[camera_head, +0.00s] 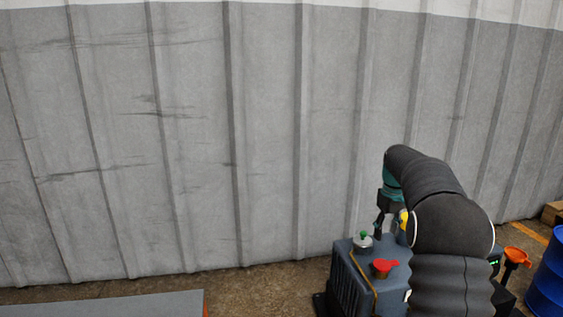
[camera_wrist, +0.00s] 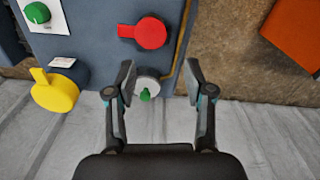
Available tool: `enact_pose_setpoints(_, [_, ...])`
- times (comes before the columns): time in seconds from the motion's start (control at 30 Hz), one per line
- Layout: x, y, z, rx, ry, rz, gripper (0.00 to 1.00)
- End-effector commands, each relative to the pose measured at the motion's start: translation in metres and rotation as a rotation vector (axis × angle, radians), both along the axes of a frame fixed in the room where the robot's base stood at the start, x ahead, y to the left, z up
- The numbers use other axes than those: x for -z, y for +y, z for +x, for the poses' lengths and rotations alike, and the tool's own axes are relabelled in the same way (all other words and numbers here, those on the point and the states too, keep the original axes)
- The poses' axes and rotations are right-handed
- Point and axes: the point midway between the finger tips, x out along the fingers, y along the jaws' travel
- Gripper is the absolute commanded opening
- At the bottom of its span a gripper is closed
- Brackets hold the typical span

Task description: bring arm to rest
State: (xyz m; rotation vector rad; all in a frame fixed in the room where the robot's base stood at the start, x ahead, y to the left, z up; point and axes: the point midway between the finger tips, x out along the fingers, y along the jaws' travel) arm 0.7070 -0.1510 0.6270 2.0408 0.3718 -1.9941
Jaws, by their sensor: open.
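My arm is bent over a blue-grey machine box (camera_head: 345,268) at the right of the head view. My gripper (camera_head: 380,226) points down near the top of the box, and my own arm hides part of it. In the wrist view my gripper (camera_wrist: 159,76) is open, with its two fingers apart. A round silver fitting with a green knob (camera_wrist: 146,94) shows between the fingers, and nothing is visibly gripped. Whether the fingers touch it, I cannot tell.
The box carries a red handle (camera_wrist: 148,33), a yellow handle (camera_wrist: 57,90) and a green button (camera_wrist: 37,12). A blue barrel (camera_head: 548,280) and an orange funnel-like part (camera_head: 516,256) are at the right. A grey corrugated wall (camera_head: 200,140) stands behind.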

Motion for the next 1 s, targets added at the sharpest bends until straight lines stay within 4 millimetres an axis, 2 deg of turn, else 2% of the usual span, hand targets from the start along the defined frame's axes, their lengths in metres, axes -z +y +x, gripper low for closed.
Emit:
enact_pose_setpoints(0.17, [0.026, 0.009, -0.004, 0.085, 0.009, 0.004, 0.53])
enact_pose_setpoints(0.3, [0.042, 0.011, -0.017, 0.148, 0.026, 0.007, 0.53])
enact_pose_setpoints(0.57, [0.044, 0.023, -0.055, 0.257, 0.022, 0.007, 0.53])
enact_pose_setpoints(0.77, [0.028, 0.043, -0.103, 0.339, -0.007, 0.006, 0.53])
enact_pose_setpoints(1.0, [0.004, 0.074, -0.177, 0.417, -0.071, 0.012, 0.53])
